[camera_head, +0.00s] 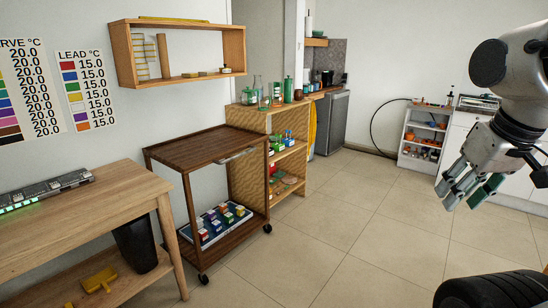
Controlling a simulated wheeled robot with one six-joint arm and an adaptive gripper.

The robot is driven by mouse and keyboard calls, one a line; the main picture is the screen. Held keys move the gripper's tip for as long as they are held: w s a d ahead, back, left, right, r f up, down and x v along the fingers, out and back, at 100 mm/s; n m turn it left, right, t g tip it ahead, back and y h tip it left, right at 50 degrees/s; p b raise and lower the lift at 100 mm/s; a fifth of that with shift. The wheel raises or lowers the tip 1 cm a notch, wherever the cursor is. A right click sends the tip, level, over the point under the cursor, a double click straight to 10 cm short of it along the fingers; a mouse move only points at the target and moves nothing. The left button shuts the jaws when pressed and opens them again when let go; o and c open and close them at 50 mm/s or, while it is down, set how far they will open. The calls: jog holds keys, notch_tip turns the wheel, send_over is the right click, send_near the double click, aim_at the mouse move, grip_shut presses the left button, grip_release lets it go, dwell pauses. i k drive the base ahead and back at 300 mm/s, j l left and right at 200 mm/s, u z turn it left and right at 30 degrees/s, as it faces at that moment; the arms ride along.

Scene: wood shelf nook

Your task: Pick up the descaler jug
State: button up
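No thing in view can be read for certain as the descaler jug. Several small containers stand on top of the wood shelf unit (245,178), among them a green bottle (288,90) and a clear glass vessel (258,85); any labels are too small to read. My gripper (468,190) hangs in the air at the right, pointing down and left, well apart from the shelf unit. A dark green piece (487,190) shows at its right fingers. I cannot tell whether it is held or is part of the gripper.
A dark wood cart (205,150) with a tray of small coloured boxes (215,222) stands before the shelf unit. A light wood table (85,215) is at left. A white shelf (424,138) stands at the back right. The tiled floor (345,225) is clear in the middle.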

aim_at(306, 86)
jog(key=i+z, duration=0.4)
jog(key=i, duration=0.4)
jog(key=i+j+z, duration=0.15)
jog(key=i+z, duration=0.2)
jog(key=i, duration=0.45)
jog(key=i+l, duration=0.1)
jog(key=i, duration=0.7)
jog(key=i+l, duration=0.15)
jog(key=i, duration=0.6)
jog(key=i+l, duration=0.1)
jog(key=i, duration=0.7)
jog(key=i+u, duration=0.15)
jog(key=i, duration=2)
jog(key=i+u, duration=0.3)
jog(key=i, duration=0.2)
jog(key=i+l+u, duration=0.2)
jog(key=i+u, duration=0.15)
jog(key=i+l+u, duration=0.3)
jog(key=i, duration=0.25)
jog(key=i+l+u, duration=0.15)
jog(key=i, duration=0.5)
